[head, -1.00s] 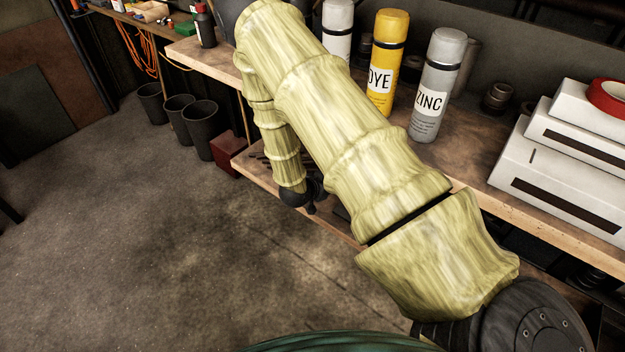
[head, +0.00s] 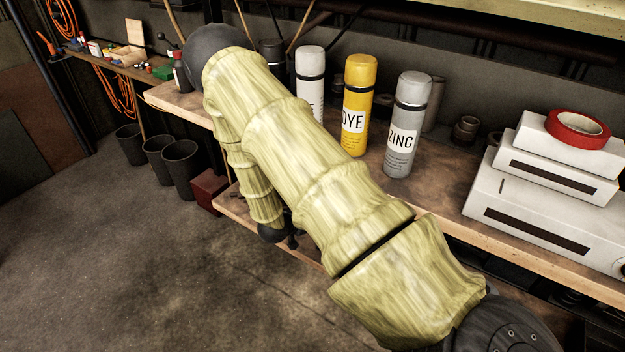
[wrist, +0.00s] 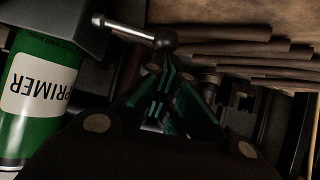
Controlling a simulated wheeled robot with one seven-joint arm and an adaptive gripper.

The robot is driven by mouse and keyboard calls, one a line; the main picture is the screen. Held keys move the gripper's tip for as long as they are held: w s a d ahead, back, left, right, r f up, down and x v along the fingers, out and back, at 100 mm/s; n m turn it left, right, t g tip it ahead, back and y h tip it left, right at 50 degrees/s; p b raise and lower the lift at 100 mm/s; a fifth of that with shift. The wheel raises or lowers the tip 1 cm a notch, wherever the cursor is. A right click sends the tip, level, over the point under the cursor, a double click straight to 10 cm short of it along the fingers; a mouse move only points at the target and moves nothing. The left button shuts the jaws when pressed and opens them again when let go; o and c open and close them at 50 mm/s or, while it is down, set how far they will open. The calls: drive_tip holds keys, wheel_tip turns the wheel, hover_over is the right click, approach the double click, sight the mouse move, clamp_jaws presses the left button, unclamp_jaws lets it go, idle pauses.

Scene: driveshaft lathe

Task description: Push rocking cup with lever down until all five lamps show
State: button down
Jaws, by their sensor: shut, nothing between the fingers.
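In the wrist view, my gripper (wrist: 160,98) is shut and empty, its dark green fingers pointing up the picture. I cannot tell whether this rod is the lever of the rocking cup. I cannot make out the cup or any of the lamps in either view. In the head view, my arm crosses the middle, and the gripper is mostly hidden behind the forearm's lower end.
A green PRIMER can (wrist: 40,92) stands left of my gripper. On the bench are a yellow DYE can (head: 358,105), a grey ZINC can (head: 405,125) and stacked white boxes (head: 540,205) under red tape (head: 577,130). Black bins (head: 180,168) stand on the floor; open floor lies lower left.

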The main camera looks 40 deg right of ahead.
drive_tip(key=v, duration=1.1)
drive_tip(key=shift+r, duration=0.4)
drive_tip(key=shift+w, duration=0.1)
